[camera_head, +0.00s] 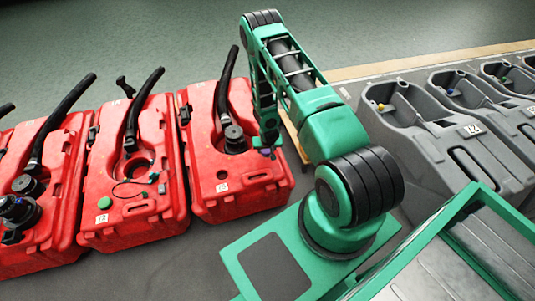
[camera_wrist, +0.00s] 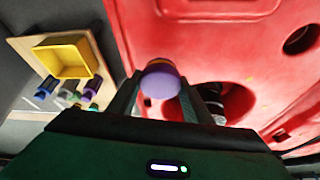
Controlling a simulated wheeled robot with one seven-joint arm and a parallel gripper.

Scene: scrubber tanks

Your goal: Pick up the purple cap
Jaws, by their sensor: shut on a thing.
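My gripper (camera_wrist: 158,92) is shut on the purple cap (camera_wrist: 161,82), which sits between its two fingertips in the wrist view. The cap's visible face is purple, with a duller brownish upper edge. The fingers hide part of its sides. In the head view my gripper (camera_head: 266,151) hangs beside the right side of the rightmost red tank (camera_head: 205,165); the cap is too small to make out clearly there.
In the wrist view a yellow tray (camera_wrist: 62,60) stands on a wooden board (camera_wrist: 105,88) with several small coloured pieces beside it. The red tank (camera_wrist: 215,45) has a round opening below the cap. Grey tanks (camera_head: 440,130) stand at right.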

